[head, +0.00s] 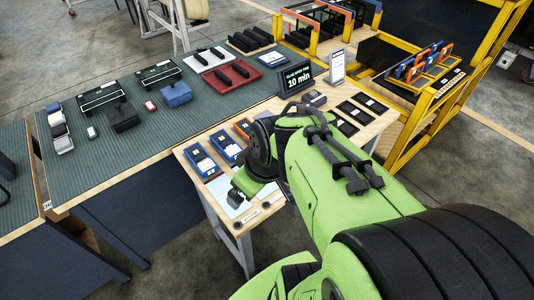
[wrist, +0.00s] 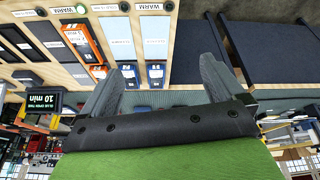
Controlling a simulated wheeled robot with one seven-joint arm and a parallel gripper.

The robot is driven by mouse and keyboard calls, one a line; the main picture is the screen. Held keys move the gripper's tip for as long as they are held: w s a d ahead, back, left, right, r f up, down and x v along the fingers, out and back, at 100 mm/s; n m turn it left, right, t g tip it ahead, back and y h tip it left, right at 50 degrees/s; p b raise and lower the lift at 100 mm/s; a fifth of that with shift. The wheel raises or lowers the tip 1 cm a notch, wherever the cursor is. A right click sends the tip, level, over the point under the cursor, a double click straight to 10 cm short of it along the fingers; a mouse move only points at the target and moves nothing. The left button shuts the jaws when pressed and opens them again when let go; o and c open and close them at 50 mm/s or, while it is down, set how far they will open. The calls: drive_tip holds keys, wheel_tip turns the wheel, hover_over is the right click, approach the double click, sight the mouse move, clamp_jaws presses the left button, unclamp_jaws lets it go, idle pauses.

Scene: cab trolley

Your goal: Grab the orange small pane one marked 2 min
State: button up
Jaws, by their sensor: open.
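In the head view, an orange-framed pane (head: 243,127) lies on the small wooden table (head: 215,128), partly hidden by my arm. In the wrist view, two orange pieces show, a larger one (wrist: 77,38) and one closer to my fingers (wrist: 98,72). Their labels are too small to read surely, so I cannot tell which is marked 2 min. Two blue-ended pieces (wrist: 128,76) and (wrist: 156,74) lie beside them. My gripper (wrist: 167,66) is open, with nothing visible held between its fingers. In the head view it is over the near part of the small table, mostly hidden.
Blue panes (head: 200,160) lie at the small table's left. A sign reading 10 min (head: 297,78) stands behind. Dark pads (head: 362,108) lie at right. A long green-topped bench (head: 115,160) holds boxes and trays. A yellow-framed trolley (head: 410,130) stands at right, with upright blue and orange pieces (head: 412,66).

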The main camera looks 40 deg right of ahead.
drive_tip(key=w+d+f+t+y+b, duration=0.2)
drive_tip(key=w+d+f, duration=0.1)
drive_tip(key=d+f, duration=0.65)
drive_tip(key=s+d+f+m+t+h+b, duration=0.1)
drive_tip(key=d+f+t, duration=0.15)
drive_tip(key=d, duration=0.35)
drive_tip(key=s+d+f+m+t+h+b, duration=0.1)
drive_tip(key=d+f+t, duration=0.1)
drive_tip(key=d+t, duration=0.3)
drive_tip(key=shift+g, duration=0.65)
drive_tip(key=x, duration=1)
drive_tip(key=d+b+x, duration=0.1)
drive_tip(key=x, duration=0.4)
drive_tip(key=shift+w+d+f, duration=0.1)
drive_tip(key=shift+f, duration=0.2)
drive_tip(key=shift+c, duration=0.2)
